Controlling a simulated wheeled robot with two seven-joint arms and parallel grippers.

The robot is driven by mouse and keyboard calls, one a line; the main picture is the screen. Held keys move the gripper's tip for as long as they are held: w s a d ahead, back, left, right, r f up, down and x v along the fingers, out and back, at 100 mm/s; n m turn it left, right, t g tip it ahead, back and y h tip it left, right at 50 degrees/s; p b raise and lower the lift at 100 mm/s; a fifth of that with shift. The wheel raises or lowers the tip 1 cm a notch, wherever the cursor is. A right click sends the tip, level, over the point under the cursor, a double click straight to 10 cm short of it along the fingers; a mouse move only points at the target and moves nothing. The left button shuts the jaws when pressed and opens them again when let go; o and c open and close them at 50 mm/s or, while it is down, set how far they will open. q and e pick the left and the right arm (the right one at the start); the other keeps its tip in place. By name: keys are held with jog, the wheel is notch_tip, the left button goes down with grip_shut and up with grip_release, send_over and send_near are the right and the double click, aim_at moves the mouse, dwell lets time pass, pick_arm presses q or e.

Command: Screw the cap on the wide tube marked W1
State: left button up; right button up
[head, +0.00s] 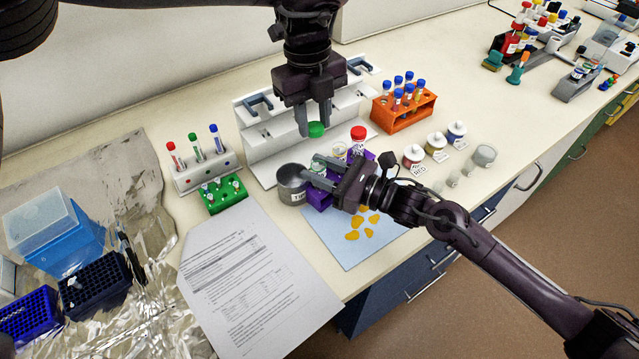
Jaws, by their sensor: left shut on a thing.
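My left gripper (314,123) is the higher one and points down. It is shut on a green cap (316,130), held above the purple rack. The purple rack (318,198) stands in front of the white pipette stand and holds a few wide tubes. One tube (340,151) shows a pale yellowish top, and another has a red cap (358,133). My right gripper (317,170) reaches in from the right, its fingers at an open-looking tube top (318,168) at the rack's left end. Whether they press on it is unclear. I cannot read the W1 mark.
A metal pot (291,184) stands left of the rack, close to my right fingertips. The white stand (262,150) is behind. An orange rack (405,112) and small jars (436,143) are to the right. A blue mat (345,250) and printed sheet (250,285) lie in front.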

jog(key=shift+a, duration=0.2)
pick_arm(q)
jog(key=shift+d, duration=0.1)
pick_arm(e)
jog(key=shift+c, duration=0.5)
grip_shut()
pick_arm(q)
jog(key=shift+s+d+f, duration=0.1)
jog(key=shift+s+f, duration=0.05)
jog(key=shift+f, duration=2.3)
pick_arm(e)
jog(key=shift+w, duration=0.1)
pick_arm(q)
jog(key=shift+f, duration=0.1)
jog(key=shift+f, duration=0.8)
jog(key=shift+s+d+f, duration=0.1)
jog(key=shift+f, duration=0.45)
